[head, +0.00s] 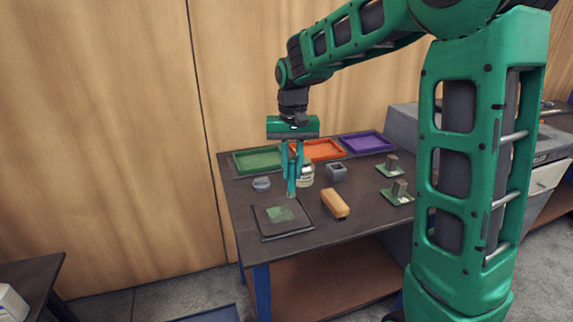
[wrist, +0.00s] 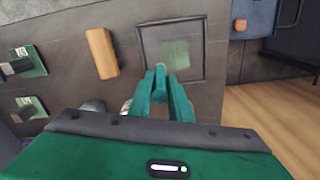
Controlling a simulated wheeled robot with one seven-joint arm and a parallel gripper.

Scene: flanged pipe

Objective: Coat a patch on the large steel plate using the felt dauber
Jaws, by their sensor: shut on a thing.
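The large steel plate (head: 265,215) is a dark square in a thin frame, lying flat near the table's front left. A pale green patch (head: 281,214) covers part of it. In the wrist view the plate (wrist: 150,42) is at top centre, with the faint patch (wrist: 173,54) in its middle. My gripper (head: 292,187) points down just behind the plate's back edge and is shut on the felt dauber, which its fingers mostly hide. In the wrist view the gripper (wrist: 165,84) reaches to the plate's lower edge. I cannot tell whether the dauber's tip touches anything.
A pale jar (head: 307,176) stands right behind my gripper, with a grey lid (head: 261,184) to the left. A tan block (head: 335,205) lies right of the plate. A grey square cup (head: 337,172), green (head: 257,160), orange (head: 318,151) and purple (head: 367,143) trays are farther back.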

